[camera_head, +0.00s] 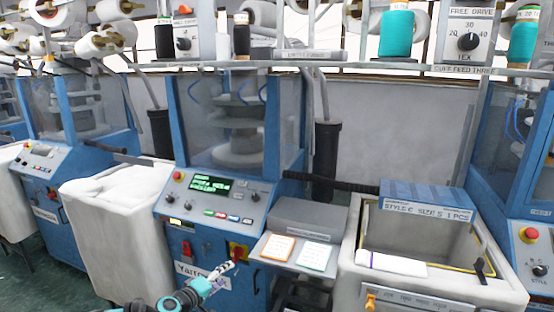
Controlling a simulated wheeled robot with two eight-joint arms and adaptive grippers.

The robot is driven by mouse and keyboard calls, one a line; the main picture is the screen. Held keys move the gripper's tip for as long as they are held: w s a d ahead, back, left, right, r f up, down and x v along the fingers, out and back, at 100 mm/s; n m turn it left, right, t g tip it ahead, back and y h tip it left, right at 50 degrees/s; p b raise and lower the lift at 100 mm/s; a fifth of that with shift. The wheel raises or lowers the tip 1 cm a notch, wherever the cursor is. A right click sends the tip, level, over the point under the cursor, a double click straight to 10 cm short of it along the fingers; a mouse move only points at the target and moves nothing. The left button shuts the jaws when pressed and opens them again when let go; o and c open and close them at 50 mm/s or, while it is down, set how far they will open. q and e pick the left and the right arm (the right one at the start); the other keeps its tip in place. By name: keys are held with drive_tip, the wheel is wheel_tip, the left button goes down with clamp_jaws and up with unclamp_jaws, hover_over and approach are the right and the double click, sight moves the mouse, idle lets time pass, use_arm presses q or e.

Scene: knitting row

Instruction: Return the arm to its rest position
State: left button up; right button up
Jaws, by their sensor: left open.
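My left gripper (228,268) is open at the lower middle of the head view, in front of the lower front of the middle blue knitting machine (222,250). Nothing shows between its fingers. My left arm reaches up to it from the bottom edge. The gripper is close in the picture to a red and yellow switch (237,251) on the machine; I cannot tell whether they touch. My right gripper is not in view.
A control panel (212,195) with a lit green screen is above the gripper. A small shelf (294,255) with two cards juts out to the right. A white cloth-filled bin (120,225) stands left, a grey bin (355,270) right. Yarn cones line the rail above.

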use_arm(q)
drive_tip(key=s+d+r+m+g+y, duration=0.1)
drive_tip(key=s+d+r+m+g, duration=0.2)
drive_tip(key=s, duration=0.7)
drive_tip(key=s+d+r+m+g+y, duration=0.1)
drive_tip(key=s+d+r+m+y, duration=0.1)
drive_tip(key=s+r, duration=0.5)
drive_tip(key=s+a+f+m+g+y, duration=0.1)
drive_tip(key=s+a+f, duration=0.1)
drive_tip(key=s, duration=0.8)
drive_tip(key=s+a+f+m+g+y, duration=0.1)
drive_tip(key=s+a+f+m+y, duration=0.1)
drive_tip(key=s, duration=0.9)
drive_tip(key=shift+s+a+f+m+y, duration=0.15)
drive_tip(key=shift+a+f+m+y, duration=0.15)
drive_tip(key=shift+f, duration=0.15)
